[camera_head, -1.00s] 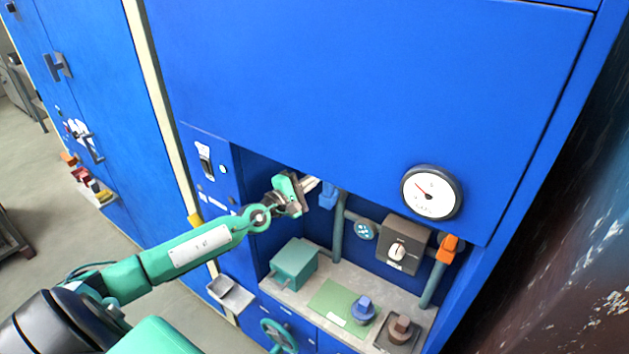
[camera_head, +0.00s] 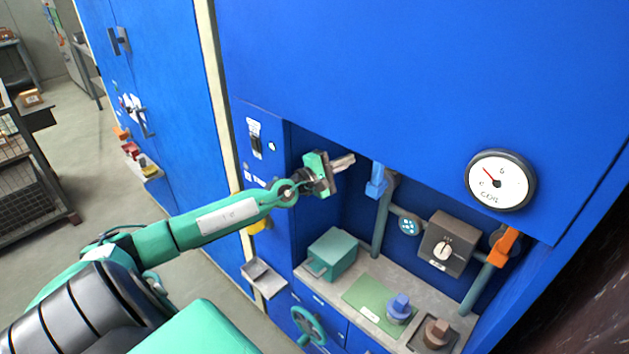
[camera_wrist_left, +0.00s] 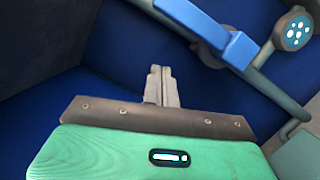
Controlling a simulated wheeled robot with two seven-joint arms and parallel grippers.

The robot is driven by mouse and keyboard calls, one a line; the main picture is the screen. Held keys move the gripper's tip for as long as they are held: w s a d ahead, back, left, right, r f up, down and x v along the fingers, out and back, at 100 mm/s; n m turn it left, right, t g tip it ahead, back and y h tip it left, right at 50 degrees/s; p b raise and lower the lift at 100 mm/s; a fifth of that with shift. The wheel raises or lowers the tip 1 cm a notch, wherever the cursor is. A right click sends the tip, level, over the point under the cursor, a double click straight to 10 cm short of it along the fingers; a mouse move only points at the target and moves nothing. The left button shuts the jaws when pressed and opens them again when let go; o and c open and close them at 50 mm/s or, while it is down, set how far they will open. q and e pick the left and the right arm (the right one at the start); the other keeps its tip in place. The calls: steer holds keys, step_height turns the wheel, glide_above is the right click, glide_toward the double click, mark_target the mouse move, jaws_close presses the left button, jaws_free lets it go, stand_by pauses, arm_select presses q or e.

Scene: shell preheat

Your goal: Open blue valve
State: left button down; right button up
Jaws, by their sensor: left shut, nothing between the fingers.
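The blue valve's handle (camera_head: 376,180) hangs down along a grey-green pipe at the upper part of the open bay in the blue cabinet. It also shows at the top of the left wrist view (camera_wrist_left: 212,32), running diagonally. My left gripper (camera_head: 345,162) is at the bay's opening, left of the handle, with a small gap between them in the picture. Its fingers (camera_wrist_left: 161,86) are shut and empty, and they appear apart from the handle in the wrist view. My right gripper is not in view.
A teal box (camera_head: 332,254), a blue knob (camera_head: 399,308) and a brown knob (camera_head: 437,333) stand on the ledge. A gauge (camera_head: 499,181) is on the panel above.

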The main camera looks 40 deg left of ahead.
arm_select(q)
steer(key=b+v, duration=0.3)
steer(key=v, duration=0.5)
steer(key=shift+s+r, duration=0.3)
steer(key=shift+r, duration=0.15)
stand_by(0.3)
